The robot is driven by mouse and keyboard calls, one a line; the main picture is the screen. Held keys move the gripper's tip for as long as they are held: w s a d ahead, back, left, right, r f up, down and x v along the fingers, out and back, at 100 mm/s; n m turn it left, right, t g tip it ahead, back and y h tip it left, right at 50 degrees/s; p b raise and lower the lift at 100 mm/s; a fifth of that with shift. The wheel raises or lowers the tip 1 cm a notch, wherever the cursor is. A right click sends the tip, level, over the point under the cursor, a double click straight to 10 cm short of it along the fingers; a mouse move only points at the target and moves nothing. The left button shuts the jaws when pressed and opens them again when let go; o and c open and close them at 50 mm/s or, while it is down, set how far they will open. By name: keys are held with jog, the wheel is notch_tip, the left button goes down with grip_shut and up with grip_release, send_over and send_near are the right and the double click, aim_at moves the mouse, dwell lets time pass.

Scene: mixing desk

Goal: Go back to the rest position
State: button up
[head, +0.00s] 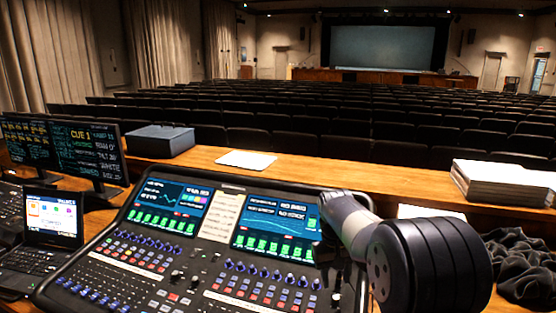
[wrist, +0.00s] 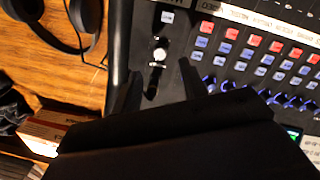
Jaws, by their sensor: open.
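My gripper (wrist: 160,78) is open in the wrist view. Its two dark fingers are spread over the edge of the mixing desk (wrist: 218,62), and nothing is seen held between them. A small silver-topped control (wrist: 159,52) on the desk shows beyond the gap between the fingers. I cannot tell whether the fingers touch the desk. In the head view the mixing desk (head: 190,262) fills the front, with two lit screens. My arm reaches over its right side and hides most of the gripper and that part of the panel.
Headphones (wrist: 70,28) lie on the wood beside the desk. A laptop (head: 50,230) and monitors (head: 88,155) stand left. A grey box (head: 160,140), white papers (head: 246,159) and a paper stack (head: 500,182) sit on the ledge. Dark cloth (head: 522,265) lies right.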

jog(key=shift+a+r, duration=0.15)
jog(key=shift+r, duration=1)
jog(key=shift+a+r, duration=0.1)
jog(key=shift+r, duration=1)
jog(key=shift+s+d, duration=0.1)
jog(key=shift+d, duration=0.05)
